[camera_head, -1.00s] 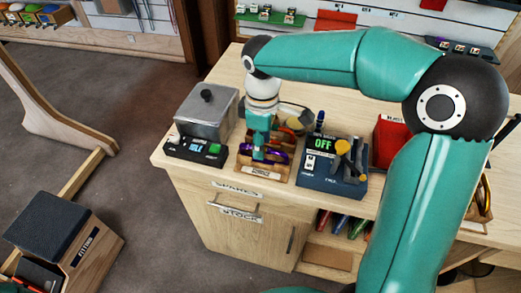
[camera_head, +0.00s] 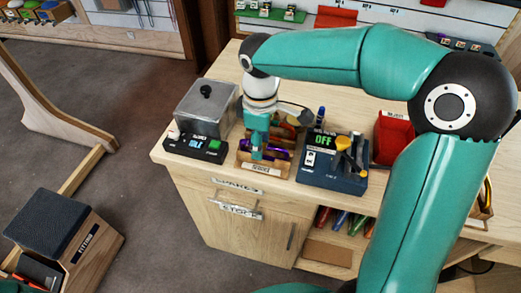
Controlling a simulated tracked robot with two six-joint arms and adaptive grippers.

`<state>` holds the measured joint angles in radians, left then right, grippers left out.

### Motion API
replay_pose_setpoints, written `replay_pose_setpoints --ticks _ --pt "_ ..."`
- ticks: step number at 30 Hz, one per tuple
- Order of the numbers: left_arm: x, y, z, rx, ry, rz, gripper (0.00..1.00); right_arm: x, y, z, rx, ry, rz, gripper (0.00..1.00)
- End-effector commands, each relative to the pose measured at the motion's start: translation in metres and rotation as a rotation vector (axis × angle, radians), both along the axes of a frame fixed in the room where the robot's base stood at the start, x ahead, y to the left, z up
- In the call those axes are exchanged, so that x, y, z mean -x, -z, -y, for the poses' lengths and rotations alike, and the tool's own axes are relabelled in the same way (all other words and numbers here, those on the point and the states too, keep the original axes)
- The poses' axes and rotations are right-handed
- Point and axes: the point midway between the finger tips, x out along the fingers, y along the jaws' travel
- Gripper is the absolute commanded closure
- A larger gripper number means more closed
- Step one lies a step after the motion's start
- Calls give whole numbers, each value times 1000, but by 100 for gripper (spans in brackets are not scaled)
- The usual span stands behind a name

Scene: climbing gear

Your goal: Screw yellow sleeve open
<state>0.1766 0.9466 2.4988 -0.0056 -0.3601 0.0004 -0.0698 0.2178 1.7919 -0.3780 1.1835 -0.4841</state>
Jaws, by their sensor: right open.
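My right gripper (camera_head: 257,152) is over the wooden tray (camera_head: 262,170) on the bench, pointing down, and its jaws are open. A purple piece of gear (camera_head: 277,153) lies in the tray beside the fingers. I cannot tell whether the fingers touch it. Red and orange pieces show behind it, partly hidden by my gripper and wrist. I cannot pick out a yellow sleeve in the tray at this size. A yellow-topped part (camera_head: 343,143) stands on the blue test device (camera_head: 332,177) to the right, whose display reads OFF. My left gripper is not in view.
A grey lidded box (camera_head: 207,112) stands behind a black device (camera_head: 195,147) with a green button, left of the tray. A red bin (camera_head: 392,140) is to the right, near my right arm. The bench's front edge is close to the tray.

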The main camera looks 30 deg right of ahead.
Motion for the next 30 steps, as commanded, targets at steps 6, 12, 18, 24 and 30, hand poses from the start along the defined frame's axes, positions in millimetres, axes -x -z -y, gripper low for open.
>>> replay_pose_setpoints --ticks 6,12,18,24,30 --pt "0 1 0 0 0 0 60 2 0 -3 0 0 0 54" --pt "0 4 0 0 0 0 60 2 3 -3 0 0 -1 54" --pt "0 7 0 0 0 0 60 3 9 -3 -1 0 -2 54" --pt "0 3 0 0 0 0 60 -1 7 2 -1 2 -2 54" --pt "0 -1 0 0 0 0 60 -7 7 9 0 1 -1 54"
